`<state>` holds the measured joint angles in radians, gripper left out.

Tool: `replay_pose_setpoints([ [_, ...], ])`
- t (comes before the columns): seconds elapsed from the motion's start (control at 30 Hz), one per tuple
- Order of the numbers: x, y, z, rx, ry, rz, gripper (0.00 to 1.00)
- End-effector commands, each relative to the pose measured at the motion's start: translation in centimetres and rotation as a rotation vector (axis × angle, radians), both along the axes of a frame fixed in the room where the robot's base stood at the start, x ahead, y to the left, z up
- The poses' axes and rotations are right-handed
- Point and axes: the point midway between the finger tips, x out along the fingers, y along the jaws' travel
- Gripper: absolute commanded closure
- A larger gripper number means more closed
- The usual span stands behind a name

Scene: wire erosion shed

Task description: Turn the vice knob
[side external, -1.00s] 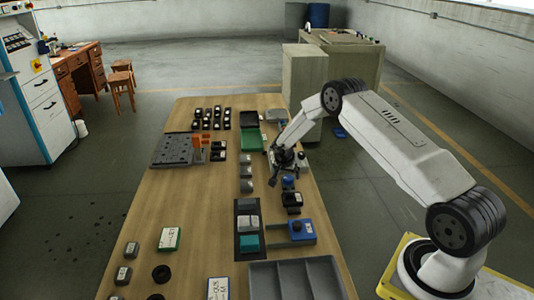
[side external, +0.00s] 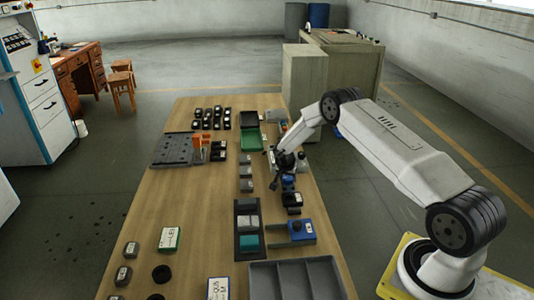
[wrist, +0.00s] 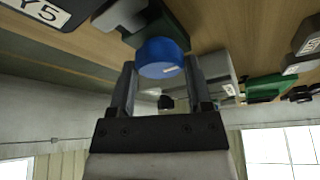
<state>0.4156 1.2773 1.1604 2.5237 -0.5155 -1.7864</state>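A round blue knob (wrist: 160,57) shows in the wrist view, in front of a dark body that I take to be the vice (wrist: 168,25). My gripper (wrist: 160,65) is open, with one finger on each side of the knob near the tips. Narrow gaps seem to remain, and I cannot tell whether either finger touches it. In the side view my gripper (side external: 276,168) is low over the right part of the table, and blue (side external: 289,182) shows just below it, partly hidden.
On the wooden table (side external: 190,225), small grey blocks (side external: 246,172) stand left of my gripper. A black part (side external: 292,199) and a blue block with a knob (side external: 302,230) stand nearer the camera. A green tray (side external: 250,141) lies beyond.

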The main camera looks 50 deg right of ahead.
Motion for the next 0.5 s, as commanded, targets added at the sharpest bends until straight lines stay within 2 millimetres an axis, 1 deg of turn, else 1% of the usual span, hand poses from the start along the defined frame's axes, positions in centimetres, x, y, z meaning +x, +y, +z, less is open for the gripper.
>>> replay_pose_setpoints([
  [0.27,0.01,0.03,0.01,0.0,0.001,-0.016,0.95],
  [0.5,0.07,0.08,-0.02,0.0,0.002,-0.096,0.95],
])
